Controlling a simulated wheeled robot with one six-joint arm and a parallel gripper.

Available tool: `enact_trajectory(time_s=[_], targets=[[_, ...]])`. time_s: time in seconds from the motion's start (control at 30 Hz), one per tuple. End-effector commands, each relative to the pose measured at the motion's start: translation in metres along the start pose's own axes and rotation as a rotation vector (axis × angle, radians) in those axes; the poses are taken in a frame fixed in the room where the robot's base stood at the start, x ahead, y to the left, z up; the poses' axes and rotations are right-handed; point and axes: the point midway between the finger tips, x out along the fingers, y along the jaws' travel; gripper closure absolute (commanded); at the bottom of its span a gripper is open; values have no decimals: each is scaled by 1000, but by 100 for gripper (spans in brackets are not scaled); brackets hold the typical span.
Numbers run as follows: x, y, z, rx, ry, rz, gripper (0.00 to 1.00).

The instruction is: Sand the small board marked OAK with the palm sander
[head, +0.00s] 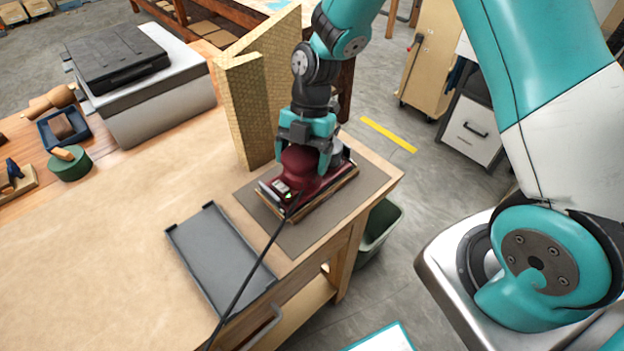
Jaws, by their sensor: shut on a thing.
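The palm sander (316,183) is dark red with a black cord running toward the front of the bench. My gripper (305,150) is shut on the sander's top grip from above. The sander sits flat over a small wooden board (322,207), of which only a thin light edge shows beneath it. The board lies on a dark grey mat (309,232) at the bench's right corner. Any OAK marking is hidden, and I cannot tell whether the sander's pad touches the board.
A tall tan corner panel (243,110) stands close behind the sander. An empty grey tray (221,259) lies left of the mat. A grey box with a black case (117,56), a green round container (69,164) and a blue tray (63,128) stand farther left. The bench's middle (110,240) is clear.

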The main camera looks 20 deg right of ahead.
Motion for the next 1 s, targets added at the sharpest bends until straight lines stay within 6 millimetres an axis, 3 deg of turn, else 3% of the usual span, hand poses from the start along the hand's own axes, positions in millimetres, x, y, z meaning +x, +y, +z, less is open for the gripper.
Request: enact_trajectory(time_s=[1.0], targets=[[-70, 1, -28, -1, -1, 3, 57]])
